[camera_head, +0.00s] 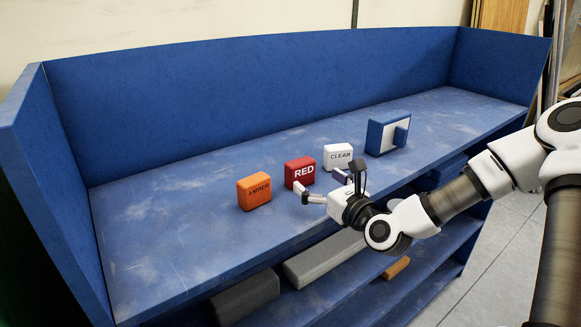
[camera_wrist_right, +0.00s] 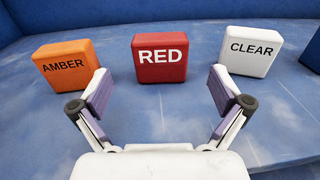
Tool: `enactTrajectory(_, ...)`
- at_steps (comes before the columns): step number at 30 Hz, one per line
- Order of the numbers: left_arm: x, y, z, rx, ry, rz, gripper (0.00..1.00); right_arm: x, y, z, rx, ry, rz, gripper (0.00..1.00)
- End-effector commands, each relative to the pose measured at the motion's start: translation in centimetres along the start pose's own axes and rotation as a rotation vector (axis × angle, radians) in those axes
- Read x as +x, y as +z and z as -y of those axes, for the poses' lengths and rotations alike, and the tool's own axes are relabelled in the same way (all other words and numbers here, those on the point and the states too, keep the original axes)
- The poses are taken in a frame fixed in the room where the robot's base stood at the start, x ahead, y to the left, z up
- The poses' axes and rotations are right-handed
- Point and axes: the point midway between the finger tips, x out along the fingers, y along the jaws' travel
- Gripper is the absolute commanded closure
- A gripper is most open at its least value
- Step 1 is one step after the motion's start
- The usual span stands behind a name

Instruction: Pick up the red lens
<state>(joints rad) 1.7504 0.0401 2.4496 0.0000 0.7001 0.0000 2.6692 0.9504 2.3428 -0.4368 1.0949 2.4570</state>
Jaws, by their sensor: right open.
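The red lens (camera_head: 300,172) is a red block labelled RED, standing upright on the top surface of the blue shelf unit. In the right wrist view the red lens (camera_wrist_right: 160,59) is straight ahead, centred beyond the fingertips. My right gripper (camera_head: 324,186) is open and empty in front of it, with a visible gap between the fingers (camera_wrist_right: 158,88) and the block. The fingers point toward the red lens and do not touch it. My left gripper does not show in either view.
An orange AMBER block (camera_head: 254,191) stands left of the red lens and a white CLEAR block (camera_head: 338,157) right of it. A blue and white holder (camera_head: 387,136) stands farther right. Raised blue walls (camera_head: 250,90) border the back and sides. Grey bars (camera_head: 322,258) lie on the lower shelf.

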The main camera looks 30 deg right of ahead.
Motion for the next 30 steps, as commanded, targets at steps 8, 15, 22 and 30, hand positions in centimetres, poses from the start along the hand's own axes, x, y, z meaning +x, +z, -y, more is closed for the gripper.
enactTrajectory(8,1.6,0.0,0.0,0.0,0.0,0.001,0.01,3.2,-0.3,0.0,-0.008,0.001,-0.001,0.0)
enactTrajectory(15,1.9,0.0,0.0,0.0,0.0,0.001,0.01,7.0,-0.3,0.1,-0.006,0.002,-0.002,0.0)
enactTrajectory(22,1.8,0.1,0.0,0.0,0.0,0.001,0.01,7.1,-0.2,0.1,-0.001,0.001,-0.001,0.07)
enactTrajectory(30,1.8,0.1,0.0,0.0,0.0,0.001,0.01,7.0,-0.2,0.1,-0.002,0.001,-0.002,0.61)
